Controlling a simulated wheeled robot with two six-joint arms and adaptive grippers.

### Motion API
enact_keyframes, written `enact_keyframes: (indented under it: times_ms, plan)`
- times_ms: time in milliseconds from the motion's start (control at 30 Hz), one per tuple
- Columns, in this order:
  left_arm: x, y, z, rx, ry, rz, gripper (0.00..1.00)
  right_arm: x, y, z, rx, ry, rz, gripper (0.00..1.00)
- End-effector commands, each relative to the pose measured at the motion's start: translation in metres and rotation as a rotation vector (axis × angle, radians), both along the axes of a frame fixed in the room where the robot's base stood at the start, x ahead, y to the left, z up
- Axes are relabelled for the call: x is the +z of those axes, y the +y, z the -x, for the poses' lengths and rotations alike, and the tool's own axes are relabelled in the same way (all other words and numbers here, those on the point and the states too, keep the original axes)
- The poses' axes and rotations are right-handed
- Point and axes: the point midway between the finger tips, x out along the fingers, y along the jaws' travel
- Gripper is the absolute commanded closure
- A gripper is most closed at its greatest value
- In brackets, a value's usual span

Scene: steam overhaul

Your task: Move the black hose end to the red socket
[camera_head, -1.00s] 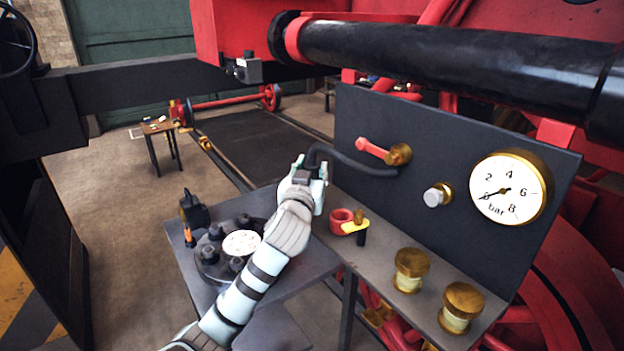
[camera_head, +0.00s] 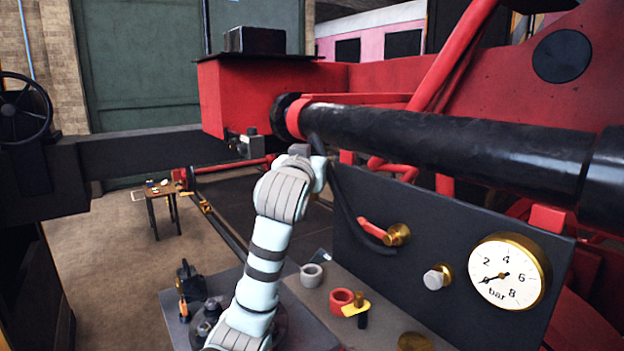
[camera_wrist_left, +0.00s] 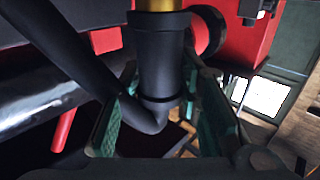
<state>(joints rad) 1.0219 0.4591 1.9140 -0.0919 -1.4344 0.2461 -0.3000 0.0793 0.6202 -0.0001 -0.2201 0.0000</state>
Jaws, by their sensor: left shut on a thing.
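My left gripper (camera_head: 308,160) is raised well above the bench, in front of the big black pipe. In the left wrist view the gripper (camera_wrist_left: 160,112) has its teal fingers on both sides of the black hose end (camera_wrist_left: 163,60), shut on it. A brass band shows at the hose end's tip, at the picture's top edge. The black hose (camera_head: 343,195) hangs from the gripper down to the dark gauge panel. The red socket (camera_head: 337,298) stands on the bench, below and right of the gripper. A grey socket (camera_head: 312,281) stands behind and left of it, looking empty. My right gripper is out of view.
A yellow-handled valve (camera_head: 355,310) stands right beside the red socket. The gauge panel (camera_head: 440,215) carries a red lever (camera_head: 375,229), a silver knob (camera_head: 434,279) and a pressure gauge (camera_head: 508,272). The long black pipe (camera_head: 450,140) runs above.

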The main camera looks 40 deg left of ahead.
Motion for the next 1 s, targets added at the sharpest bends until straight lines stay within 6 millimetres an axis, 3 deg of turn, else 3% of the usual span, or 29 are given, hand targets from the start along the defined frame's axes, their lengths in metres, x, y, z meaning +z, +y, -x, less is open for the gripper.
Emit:
enact_keyframes:
  times_ms: [200, 500, 1000]
  plan:
    - [0.022, 0.0, 0.0, 0.0, -0.001, 0.0, 1.0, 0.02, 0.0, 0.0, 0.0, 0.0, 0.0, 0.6]
    - [0.04, 0.0, 0.0, 0.0, -0.002, 0.0, 1.0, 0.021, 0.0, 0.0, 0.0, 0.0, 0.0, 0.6]
    - [0.043, 0.0, 0.0, 0.0, -0.001, 0.0, 1.0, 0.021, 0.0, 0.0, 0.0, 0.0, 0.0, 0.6]
